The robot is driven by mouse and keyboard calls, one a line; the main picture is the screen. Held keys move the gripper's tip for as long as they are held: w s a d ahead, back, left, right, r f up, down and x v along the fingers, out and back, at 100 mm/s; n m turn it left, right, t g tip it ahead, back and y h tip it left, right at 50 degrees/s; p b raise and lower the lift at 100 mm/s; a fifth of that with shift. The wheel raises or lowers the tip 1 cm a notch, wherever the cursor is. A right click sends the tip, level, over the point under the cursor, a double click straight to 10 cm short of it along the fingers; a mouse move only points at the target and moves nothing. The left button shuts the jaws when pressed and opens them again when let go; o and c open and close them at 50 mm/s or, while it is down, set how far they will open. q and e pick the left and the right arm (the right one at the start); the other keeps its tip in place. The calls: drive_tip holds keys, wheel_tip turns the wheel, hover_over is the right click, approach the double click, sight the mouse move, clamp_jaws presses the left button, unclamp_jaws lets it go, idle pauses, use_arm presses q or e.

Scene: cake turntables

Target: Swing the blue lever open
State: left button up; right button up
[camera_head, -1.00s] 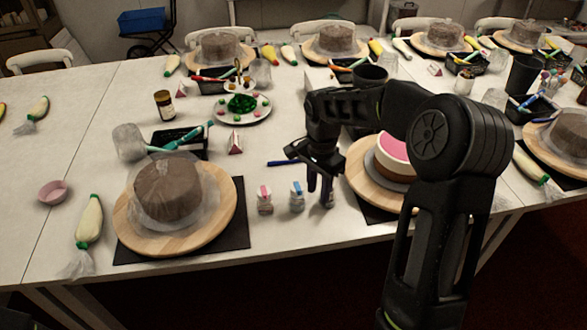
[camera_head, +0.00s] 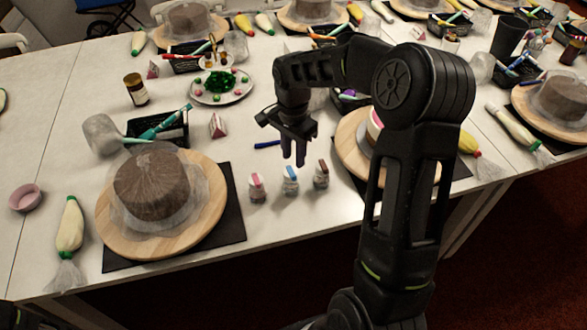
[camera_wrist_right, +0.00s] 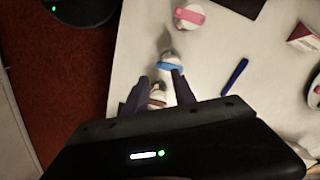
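Three small clear jars with coloured levers on top stand in a row on the white table. The middle jar has the blue lever (camera_head: 290,173), which also shows in the right wrist view (camera_wrist_right: 170,66). The pink-lever jar (camera_head: 257,188) is to its left and the brown-lever jar (camera_head: 321,175) to its right. My right gripper (camera_head: 293,162) points down, empty, with its fingers apart, above and behind the blue-lever jar. In the wrist view the brown-lever jar (camera_wrist_right: 157,98) shows between the fingers, lower down. I see no contact.
A wrapped cake on a wooden turntable (camera_head: 205,225) stands left of the jars on a dark mat. Another turntable (camera_head: 350,150) with a pink-topped cake is at the right, partly behind my arm. A blue pen (camera_head: 267,144) lies behind the jars. The table's front edge is close.

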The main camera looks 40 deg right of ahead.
sight(294, 175)
wheel_tip(294, 175, down, 6)
drive_tip(key=shift+s+f+p, duration=0.1)
drive_tip(key=shift+f+p, duration=0.15)
drive_tip(key=shift+p, duration=0.35)
clamp_jaws()
